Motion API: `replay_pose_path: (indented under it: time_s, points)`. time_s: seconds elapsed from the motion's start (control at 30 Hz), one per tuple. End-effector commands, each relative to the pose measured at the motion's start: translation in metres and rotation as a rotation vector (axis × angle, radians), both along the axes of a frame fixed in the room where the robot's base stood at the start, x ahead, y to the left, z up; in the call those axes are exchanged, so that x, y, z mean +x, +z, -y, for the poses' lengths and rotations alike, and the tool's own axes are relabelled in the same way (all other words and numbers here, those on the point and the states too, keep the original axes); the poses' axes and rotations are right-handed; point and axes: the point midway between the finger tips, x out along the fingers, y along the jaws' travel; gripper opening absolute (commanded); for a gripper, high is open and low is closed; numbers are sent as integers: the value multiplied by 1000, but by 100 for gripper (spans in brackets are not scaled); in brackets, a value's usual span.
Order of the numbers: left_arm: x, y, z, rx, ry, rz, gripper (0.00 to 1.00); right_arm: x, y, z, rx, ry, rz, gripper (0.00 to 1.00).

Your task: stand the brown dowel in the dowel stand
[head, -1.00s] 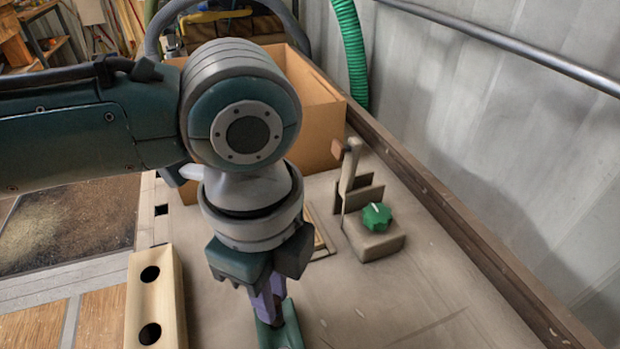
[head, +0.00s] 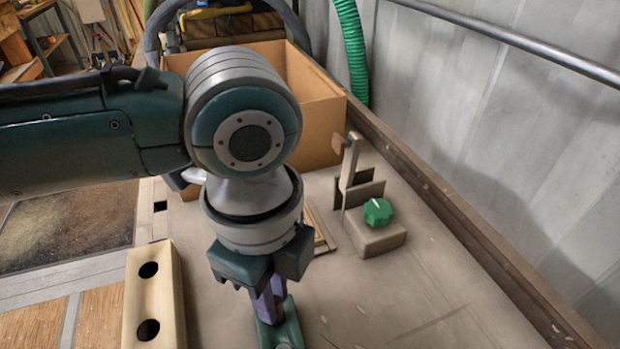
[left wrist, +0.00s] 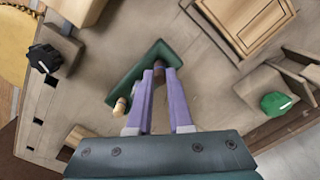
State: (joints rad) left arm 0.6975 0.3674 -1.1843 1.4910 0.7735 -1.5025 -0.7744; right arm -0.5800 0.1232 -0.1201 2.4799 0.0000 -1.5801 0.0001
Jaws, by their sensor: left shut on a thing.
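My left gripper (head: 272,308) points down, and its purple fingers are shut on a small brown piece, which looks like the brown dowel (left wrist: 159,72). Most of it is hidden by the fingers. The fingertips are at a dark green angled holder (left wrist: 138,76) on the bench, which also shows in the head view (head: 291,330). A pale rounded end (left wrist: 121,106) shows at one end of this holder; I cannot tell whether it belongs to the dowel. The dowel stand (head: 165,318), a pale wooden block with round holes, is left of the gripper in the head view. My right gripper is not in view.
A fixture with a green knob (head: 378,212) stands to the right, beyond the gripper. A large open cardboard box (head: 318,110) is behind my arm. A wooden frame (left wrist: 250,20) lies near the holder. The bench right of the gripper is mostly clear.

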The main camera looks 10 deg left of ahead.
Motion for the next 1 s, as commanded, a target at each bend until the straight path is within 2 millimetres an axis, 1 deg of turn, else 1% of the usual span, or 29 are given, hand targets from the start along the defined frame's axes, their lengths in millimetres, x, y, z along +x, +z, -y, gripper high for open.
replay_pose_path:
  time_s: [0.3, 0.57, 0.6, 0.9, 1.0]
  points:
    - [0, -5, 0, 0, -1, 0, 0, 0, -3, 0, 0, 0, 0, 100]
    - [0, -5, 0, 0, -1, 0, 0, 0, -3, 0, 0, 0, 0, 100]
    - [0, -5, 0, 0, -1, 0, 20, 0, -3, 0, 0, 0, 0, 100]
    - [0, -5, 0, 0, 0, 0, 53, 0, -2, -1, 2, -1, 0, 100]
    - [0, -5, 0, 0, 0, 0, 54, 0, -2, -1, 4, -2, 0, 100]
